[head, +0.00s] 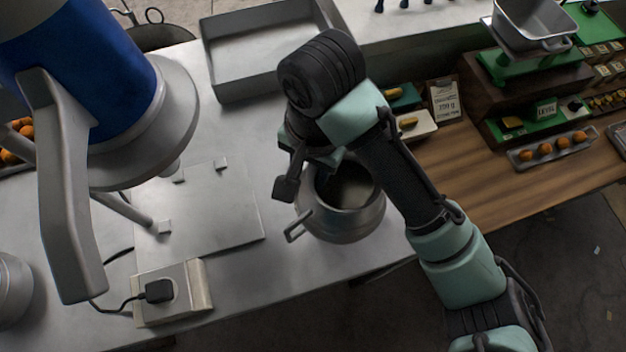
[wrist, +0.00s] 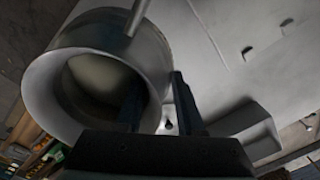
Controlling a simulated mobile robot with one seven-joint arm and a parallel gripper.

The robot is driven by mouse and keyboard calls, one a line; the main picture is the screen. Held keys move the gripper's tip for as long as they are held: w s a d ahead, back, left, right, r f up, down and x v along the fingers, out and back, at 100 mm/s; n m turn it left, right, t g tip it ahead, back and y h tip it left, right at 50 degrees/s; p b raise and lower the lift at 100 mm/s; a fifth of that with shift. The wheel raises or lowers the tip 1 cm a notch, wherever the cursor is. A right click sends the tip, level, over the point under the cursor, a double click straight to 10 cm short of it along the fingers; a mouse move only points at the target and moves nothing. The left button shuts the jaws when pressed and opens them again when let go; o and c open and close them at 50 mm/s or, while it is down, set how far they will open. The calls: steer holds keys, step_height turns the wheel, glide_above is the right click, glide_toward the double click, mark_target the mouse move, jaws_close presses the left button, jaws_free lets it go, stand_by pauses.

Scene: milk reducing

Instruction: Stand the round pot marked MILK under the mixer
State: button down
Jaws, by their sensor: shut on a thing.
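A round grey metal pot (head: 343,225) is at the front edge of the steel bench, right of the mixer. Its mouth is open upward and a side handle shows at its left. No MILK marking is visible. The mixer (head: 110,95), blue and grey, overhangs a flat base plate (head: 215,215) with small raised tabs. My gripper (head: 304,182) is shut on the pot's wall. In the wrist view, my gripper (wrist: 158,105) has one finger inside the pot (wrist: 75,60) and one outside. I cannot tell whether the pot touches the bench.
An empty grey tray (head: 235,85) stands behind the pot. A socket box (head: 190,290) with a plugged cable is at the plate's front. A wooden counter (head: 490,190) with a scale and small trays is at the right. Another pot (head: 12,290) shows at the left edge.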

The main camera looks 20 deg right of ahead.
mark_target(333, 200)
steer(key=shift+f+b, duration=0.75)
steer(key=shift+f, duration=1.8)
steer(key=shift+f, duration=0.2)
steer(key=c, duration=0.5)
jaws_free()
steer(key=shift+r, duration=0.1)
